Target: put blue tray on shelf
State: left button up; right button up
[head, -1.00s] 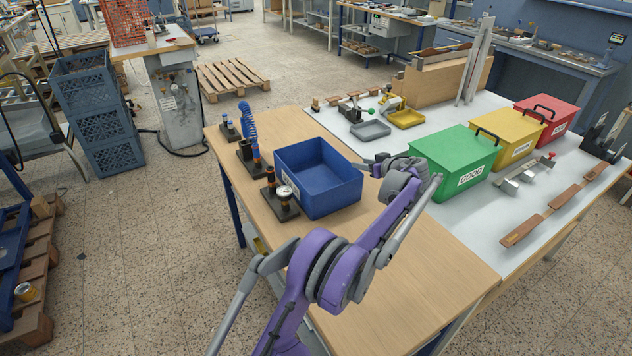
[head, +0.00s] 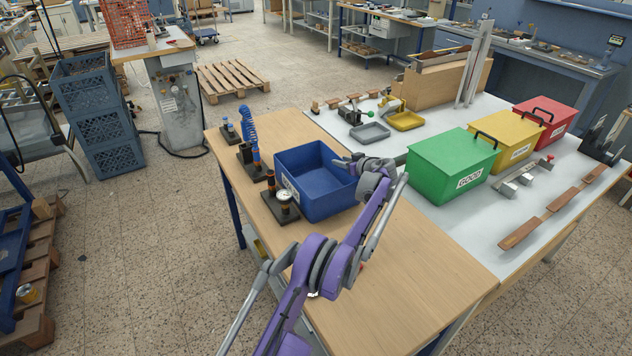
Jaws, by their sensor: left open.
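My left wrist hides part of the tray's right side. A lower shelf (head: 258,249) shows in part under the table's left edge. My right gripper is out of view.
Small black stands with tools (head: 284,197) stand close along the tray's left side. A green box (head: 452,165), a yellow box (head: 514,138) and a red box (head: 546,118) stand to the right. Small grey and yellow trays lie behind.

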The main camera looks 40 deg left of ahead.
pick_arm(q)
jog(key=shift+w+a+f, duration=0.1)
jog(key=shift+a, duration=0.15)
grip_shut()
dwell(1.3)
